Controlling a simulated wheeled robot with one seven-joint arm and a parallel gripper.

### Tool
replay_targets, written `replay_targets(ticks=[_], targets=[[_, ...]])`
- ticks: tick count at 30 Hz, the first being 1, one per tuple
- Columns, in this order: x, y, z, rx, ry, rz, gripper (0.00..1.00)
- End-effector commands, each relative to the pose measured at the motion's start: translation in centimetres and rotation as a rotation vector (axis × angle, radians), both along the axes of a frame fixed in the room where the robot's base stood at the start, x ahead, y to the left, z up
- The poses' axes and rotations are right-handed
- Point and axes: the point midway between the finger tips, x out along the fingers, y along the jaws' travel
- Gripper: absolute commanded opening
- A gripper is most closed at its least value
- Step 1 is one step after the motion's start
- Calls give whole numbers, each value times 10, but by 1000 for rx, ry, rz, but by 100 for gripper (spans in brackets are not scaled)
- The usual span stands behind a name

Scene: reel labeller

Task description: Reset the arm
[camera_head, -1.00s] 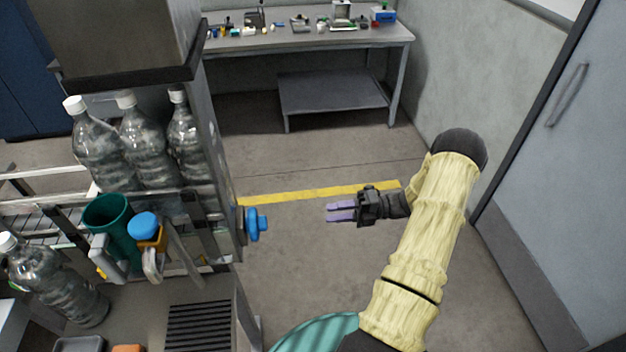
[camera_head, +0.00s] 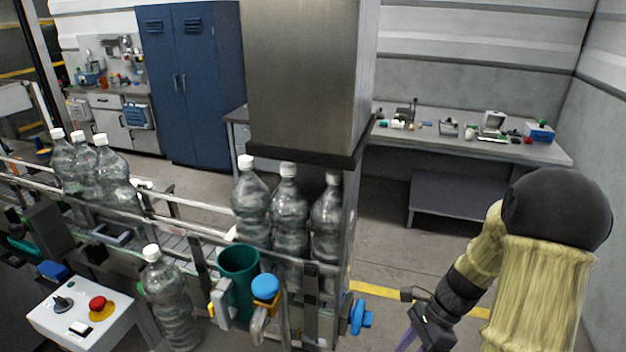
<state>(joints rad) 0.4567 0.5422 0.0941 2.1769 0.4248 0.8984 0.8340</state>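My gripper (camera_head: 408,343) is at the lower right, with its purple fingers pointing down and to the left. The fingertips run towards the bottom edge of the view, so I cannot tell whether they are apart. I see nothing held in the visible part. My arm, in a pale yellow sleeve with a black joint, bends above it on the right. The gripper is to the right of the blue knob (camera_head: 360,317) on the machine's side and apart from it.
The conveyor carries clear bottles (camera_head: 289,212) under a steel housing (camera_head: 305,75). A green cup (camera_head: 238,280) hangs at its front. A control box (camera_head: 85,318) with a red button stands lower left. A workbench (camera_head: 480,147) and blue cabinet (camera_head: 190,80) stand behind. Floor shows between machine and bench.

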Motion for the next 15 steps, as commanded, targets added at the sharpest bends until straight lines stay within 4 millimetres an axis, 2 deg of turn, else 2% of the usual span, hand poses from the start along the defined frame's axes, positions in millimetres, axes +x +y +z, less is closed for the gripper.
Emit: replay_targets(ticks=[6,15], targets=[[-16,17,28,-169,-312,547,38],[-29,41,68,-349,-685,1296,38]])
